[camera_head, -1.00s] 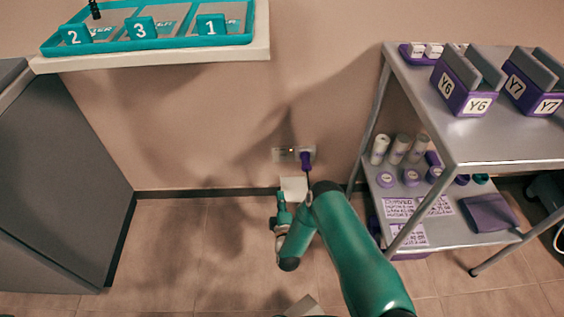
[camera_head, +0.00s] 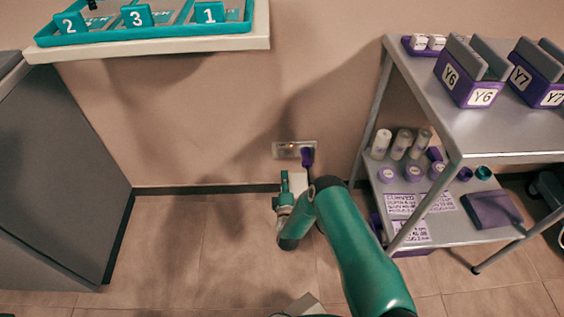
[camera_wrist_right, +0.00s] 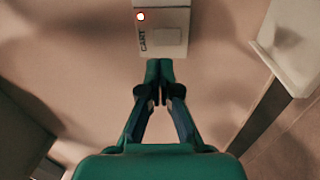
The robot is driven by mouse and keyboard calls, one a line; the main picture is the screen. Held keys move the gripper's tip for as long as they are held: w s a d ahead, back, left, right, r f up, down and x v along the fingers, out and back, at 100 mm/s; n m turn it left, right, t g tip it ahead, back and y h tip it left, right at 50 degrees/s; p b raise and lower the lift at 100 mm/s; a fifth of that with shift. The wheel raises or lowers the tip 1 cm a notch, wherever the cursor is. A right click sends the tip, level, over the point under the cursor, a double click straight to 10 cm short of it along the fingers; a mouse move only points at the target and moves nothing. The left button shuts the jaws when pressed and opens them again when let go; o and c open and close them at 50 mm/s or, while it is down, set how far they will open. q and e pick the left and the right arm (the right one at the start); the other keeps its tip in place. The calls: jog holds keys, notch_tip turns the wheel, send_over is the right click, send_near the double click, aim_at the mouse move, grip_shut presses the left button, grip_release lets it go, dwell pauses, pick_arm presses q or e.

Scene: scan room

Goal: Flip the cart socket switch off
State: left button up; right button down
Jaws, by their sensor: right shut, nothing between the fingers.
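The socket plate (camera_head: 282,150) is on the wall in the middle of the head view, with a small lit orange light and a purple plug (camera_head: 307,157) at its right end. In the right wrist view the cart socket plate (camera_wrist_right: 176,18) shows the word CART, a glowing red-orange light (camera_wrist_right: 141,16) and a pale square part (camera_wrist_right: 160,40), probably the switch. My right gripper (camera_head: 284,174) is just below the socket plate in the head view. My left gripper is not in view.
A metal cart (camera_head: 455,140) with bins and bottles stands at right. A grey cabinet (camera_head: 50,180) stands at left, and a shelf (camera_head: 160,46) is above. The floor between is clear.

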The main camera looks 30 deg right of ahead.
aim_at(283, 153)
jog(key=b+x, duration=0.3)
jog(key=x, duration=0.5)
jog(key=shift+w, duration=0.1)
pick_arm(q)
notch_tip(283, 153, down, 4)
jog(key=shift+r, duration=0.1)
